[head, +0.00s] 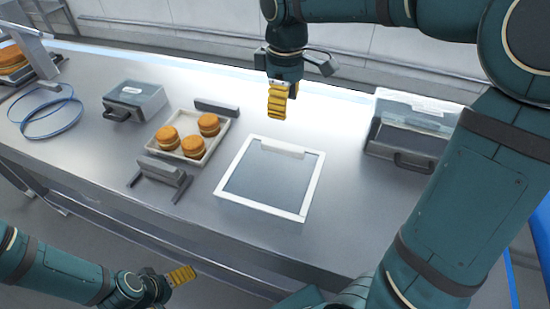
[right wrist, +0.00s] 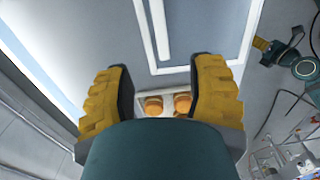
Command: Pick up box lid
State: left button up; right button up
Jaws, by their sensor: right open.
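The box lid (head: 262,208) looks like a clear panel in a white frame with a pale handle bar (head: 283,149) near its far edge. It lies on the steel counter, right of the bun tray. Part of its frame (right wrist: 147,35) and the bar (right wrist: 159,28) show in the right wrist view. My right gripper (head: 278,104) points down above the counter, just beyond the lid's far edge. In the right wrist view its fingers (right wrist: 164,75) are wide apart with nothing between them. My left gripper (head: 182,275) is low, in front of the counter; its finger gap is unclear.
A tray (head: 217,149) of round filled buns (head: 193,146) stands left of the lid, between dark holders (head: 217,107). A clear-lidded case (head: 135,100) is farther left, near blue rings (head: 45,116). A larger case (head: 405,130) stands right, close to my right arm.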

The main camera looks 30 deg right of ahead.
aim_at(283, 146)
notch_tip(283, 146, down, 14)
jog(key=b, duration=0.3)
jog(key=shift+r, duration=0.2)
grip_shut()
dwell(0.3)
